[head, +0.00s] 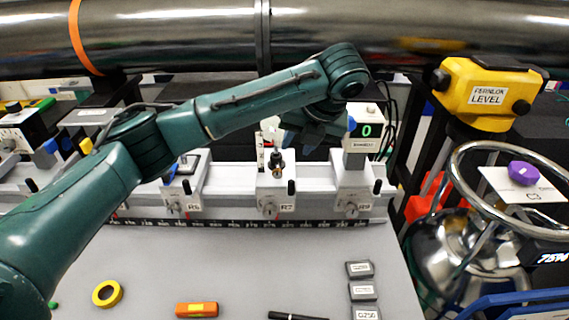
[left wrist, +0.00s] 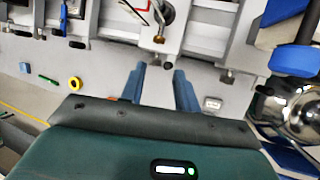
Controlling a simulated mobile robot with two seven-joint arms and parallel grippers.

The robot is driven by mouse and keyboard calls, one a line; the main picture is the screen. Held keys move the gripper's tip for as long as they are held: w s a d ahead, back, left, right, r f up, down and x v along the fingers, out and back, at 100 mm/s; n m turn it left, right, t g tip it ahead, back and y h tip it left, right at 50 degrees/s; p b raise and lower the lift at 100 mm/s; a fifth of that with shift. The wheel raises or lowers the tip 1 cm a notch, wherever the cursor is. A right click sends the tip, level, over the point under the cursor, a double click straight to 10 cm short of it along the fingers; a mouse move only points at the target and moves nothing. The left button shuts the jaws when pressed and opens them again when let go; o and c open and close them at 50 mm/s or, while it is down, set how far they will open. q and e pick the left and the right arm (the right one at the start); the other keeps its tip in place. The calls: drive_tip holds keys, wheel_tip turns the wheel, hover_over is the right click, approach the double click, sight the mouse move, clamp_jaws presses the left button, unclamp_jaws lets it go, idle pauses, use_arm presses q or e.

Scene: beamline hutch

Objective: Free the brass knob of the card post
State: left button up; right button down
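The card post (head: 277,160) stands on the carriage marked R7 (head: 275,190), with a dark top and a small brass-coloured part low on it. A white card with a red mark (head: 266,150) is beside it. My right gripper is not in view.
Carriages R6 (head: 183,195) and R9 (head: 352,190) flank R7 on the scaled rail (head: 230,223). R9 bears a box reading 0 (head: 366,131).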

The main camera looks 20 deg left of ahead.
sight(279, 171)
use_arm(q)
drive_tip(key=x, duration=1.2)
drive_tip(key=shift+w+a+f, duration=0.25)
drive_tip(key=shift+a, duration=0.1)
drive_tip(key=shift+c, duration=0.4)
clamp_jaws()
